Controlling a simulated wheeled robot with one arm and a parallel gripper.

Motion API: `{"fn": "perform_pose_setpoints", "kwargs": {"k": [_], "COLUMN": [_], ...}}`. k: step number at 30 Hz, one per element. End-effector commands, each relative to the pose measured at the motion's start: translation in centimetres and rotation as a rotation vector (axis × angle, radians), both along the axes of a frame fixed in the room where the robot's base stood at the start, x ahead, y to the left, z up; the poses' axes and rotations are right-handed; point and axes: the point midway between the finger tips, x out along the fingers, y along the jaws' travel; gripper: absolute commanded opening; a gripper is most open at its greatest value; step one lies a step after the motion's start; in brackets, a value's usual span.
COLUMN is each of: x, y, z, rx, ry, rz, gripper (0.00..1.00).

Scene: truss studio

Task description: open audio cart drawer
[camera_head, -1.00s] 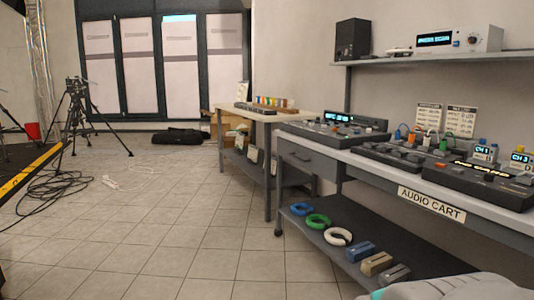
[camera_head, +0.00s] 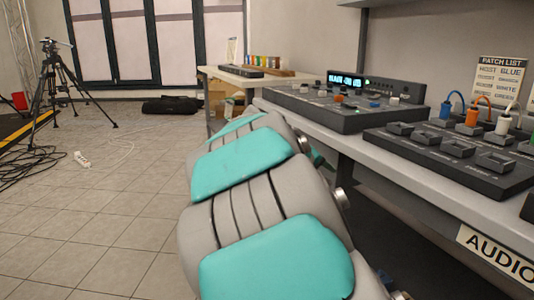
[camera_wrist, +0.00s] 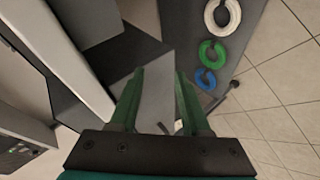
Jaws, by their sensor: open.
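The audio cart (camera_head: 395,174) runs along the right of the head view, with its "AUDIO" sign (camera_head: 497,258) cut off at the right edge. My arm, grey with teal pads, covers the cart's left end. It hides the drawer front and my gripper there. In the wrist view my gripper (camera_wrist: 160,75) has its two green fingers apart, with nothing visibly held. Grey cart panels lie beyond and left of the fingers. A small dark piece shows low between them; I cannot tell whether it is the drawer handle, or whether anything touches it.
White, green and blue tape rings (camera_wrist: 212,52) lie on the cart's lower shelf in the wrist view. A mixer (camera_head: 345,110) and patch box (camera_head: 455,155) stand on top. A side table (camera_head: 235,76) stands behind. Tiled floor is open at left; a tripod (camera_head: 57,85) and cables lie beyond.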

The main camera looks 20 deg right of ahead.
Motion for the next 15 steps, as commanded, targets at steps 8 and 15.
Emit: {"fn": "perform_pose_setpoints", "kwargs": {"k": [8,15], "x": [14.7,22.7], "y": [1.0,3.6], "z": [1.9,0.0], "rx": [-0.325,-0.490], "ry": [-0.078,-0.052], "rz": [0.243,0.432], "gripper": [0.47,0.47]}}
